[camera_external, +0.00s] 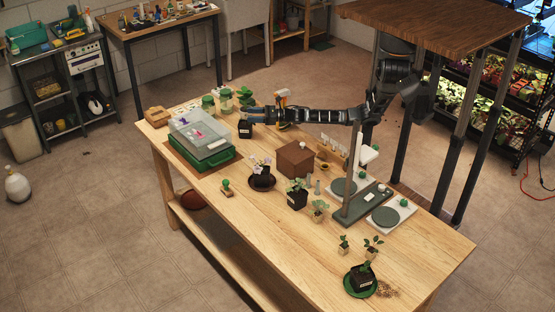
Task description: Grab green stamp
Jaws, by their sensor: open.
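A small stamp (226,187) with a green knob and a light brown base stands on the wooden table, near its front edge, left of a dark saucer with a flowering pot. My gripper (247,116) is at the end of the dark arm, which reaches in from the right over the back of the table. It is open, above or beside a black pot with a white label, and well behind the stamp. Whether it touches the pot cannot be told. Its fingers are small and hard to make out.
A clear-lidded green tray (212,159) stands left of the stamp. The flowering plant's saucer (262,183) is on its right, and a brown box (295,159) is farther right. Green-lidded jars (225,100) stand at the back. Bare table (215,212) lies around the stamp's front.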

